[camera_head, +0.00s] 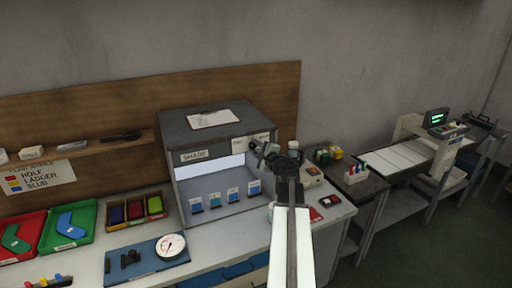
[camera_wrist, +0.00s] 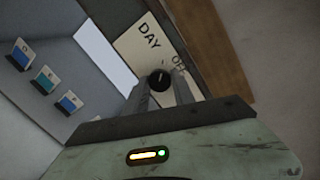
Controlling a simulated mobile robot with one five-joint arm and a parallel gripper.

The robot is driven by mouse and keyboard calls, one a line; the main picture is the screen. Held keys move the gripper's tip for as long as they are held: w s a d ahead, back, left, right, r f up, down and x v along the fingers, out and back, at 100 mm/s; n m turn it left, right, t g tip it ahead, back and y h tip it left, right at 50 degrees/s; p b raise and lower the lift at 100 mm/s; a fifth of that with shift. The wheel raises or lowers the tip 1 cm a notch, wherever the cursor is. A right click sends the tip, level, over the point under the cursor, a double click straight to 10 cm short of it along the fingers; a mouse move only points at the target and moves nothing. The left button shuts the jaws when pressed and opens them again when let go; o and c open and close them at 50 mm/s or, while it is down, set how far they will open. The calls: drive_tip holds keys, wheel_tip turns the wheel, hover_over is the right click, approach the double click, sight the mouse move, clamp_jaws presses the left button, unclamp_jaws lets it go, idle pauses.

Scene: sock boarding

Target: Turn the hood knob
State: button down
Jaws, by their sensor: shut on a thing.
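The hood (camera_head: 215,125) is a grey box labelled SHADE with a lit opening, standing on the bench. Its knob (camera_wrist: 160,79) is small, round and black with a pale line, on a cream plate (camera_wrist: 143,42) reading DAY and OFF; other lettering is hidden. My gripper (camera_wrist: 162,90) is shut on the knob, one finger on each side. In the head view my gripper (camera_head: 257,150) reaches the hood's upper right front corner and hides the knob. Which setting the line points to I cannot tell.
Several blue-toned sample cards (camera_head: 213,198) stand inside the hood. A round dial gauge (camera_head: 171,245) on a blue mat lies at front left, near red and green trays (camera_head: 82,206).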

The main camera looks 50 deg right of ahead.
drive_tip(key=shift+a+f+n, duration=0.1)
drive_tip(key=shift+n, duration=0.7)
drive_tip(key=c, duration=1.1)
unclamp_jaws()
drive_tip(key=shift+s, duration=0.1)
drive_tip(key=p+v, duration=0.1)
drive_tip(key=v, duration=0.6)
drive_tip(key=shift+s+a, duration=0.2)
drive_tip(key=shift+s, duration=0.1)
drive_tip(key=shift+w, duration=0.1)
